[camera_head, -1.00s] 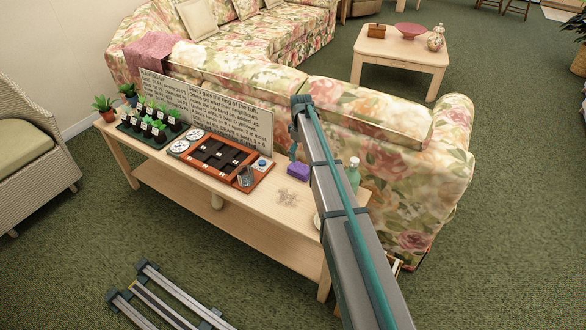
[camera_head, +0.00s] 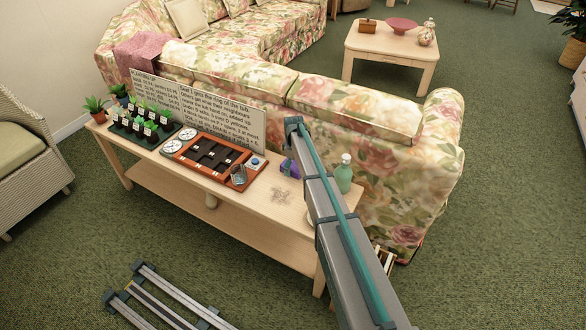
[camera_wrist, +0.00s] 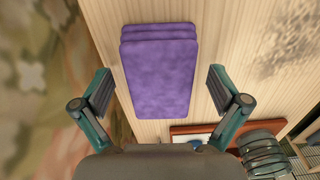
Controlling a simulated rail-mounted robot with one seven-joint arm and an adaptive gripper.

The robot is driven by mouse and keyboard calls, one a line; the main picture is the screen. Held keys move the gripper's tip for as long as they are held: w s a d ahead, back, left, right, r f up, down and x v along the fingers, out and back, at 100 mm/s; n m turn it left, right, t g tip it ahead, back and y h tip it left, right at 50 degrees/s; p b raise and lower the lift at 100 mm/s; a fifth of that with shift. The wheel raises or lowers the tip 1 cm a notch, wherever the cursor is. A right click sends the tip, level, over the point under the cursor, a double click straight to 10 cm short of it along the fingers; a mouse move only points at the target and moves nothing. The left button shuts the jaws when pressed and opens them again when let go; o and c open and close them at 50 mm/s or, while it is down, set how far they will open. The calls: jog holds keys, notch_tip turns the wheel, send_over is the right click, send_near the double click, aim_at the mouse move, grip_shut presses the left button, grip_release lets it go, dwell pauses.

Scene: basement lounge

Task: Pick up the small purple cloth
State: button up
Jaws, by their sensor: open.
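The small purple cloth (camera_wrist: 160,75) is a folded, layered rectangle lying flat on the wooden console table. In the wrist view it lies ahead of and between the two fingers of my gripper (camera_wrist: 160,92), which are spread wide apart and do not touch it. In the head view the cloth (camera_head: 288,169) shows only in part, as my arm covers some of it. My gripper's fingertips are hidden there behind the arm.
A game tray (camera_head: 180,152) with a wire-mesh cup (camera_head: 238,174) is left of the cloth. A green bottle (camera_head: 344,174) stands to the right. A lettered board (camera_head: 215,112) and the floral sofa (camera_head: 390,150) are behind.

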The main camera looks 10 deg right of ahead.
jog(key=shift+c, duration=0.2)
jog(key=c, duration=1.2)
jog(key=shift+r, duration=0.15)
jog(key=shift+r, duration=0.65)
jog(key=s+r, duration=0.3)
jog(key=s, duration=0.1)
jog(key=s+d+r+b, duration=0.1)
jog(key=s+r, duration=0.3)
jog(key=s, duration=0.1)
jog(key=s+d+r+b, duration=0.1)
jog(key=s+r, duration=0.3)
jog(key=s, duration=0.1)
jog(key=shift+r, duration=0.2)
